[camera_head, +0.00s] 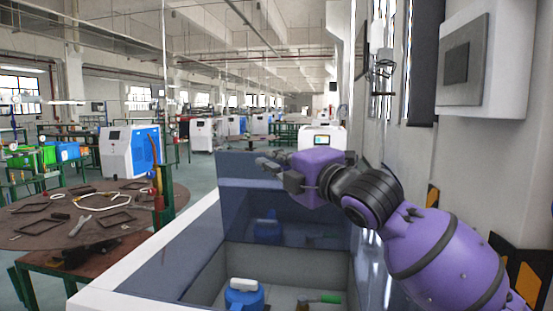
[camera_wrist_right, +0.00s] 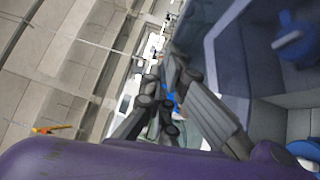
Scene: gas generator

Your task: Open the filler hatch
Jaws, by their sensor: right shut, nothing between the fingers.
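The filler hatch appears to be the dark blue glossy panel (camera_head: 235,185), standing upright at the back of a white-rimmed opening (camera_head: 150,285). The opening is uncovered and I see into its grey interior. My right gripper (camera_head: 268,168) is in front of the panel's upper edge, pointing left, with its fingers shut and empty. I cannot tell if it touches the panel. In the right wrist view the dark fingers (camera_wrist_right: 168,62) come together beside the blue panel (camera_wrist_right: 232,65). My left gripper is not in view.
Inside the opening are a blue canister with a white cap (camera_head: 244,297) and a green-handled item (camera_head: 325,298). A round brown table (camera_head: 120,225) with metal frames stands at left. A wall with a grey box (camera_head: 490,65) is close on the right.

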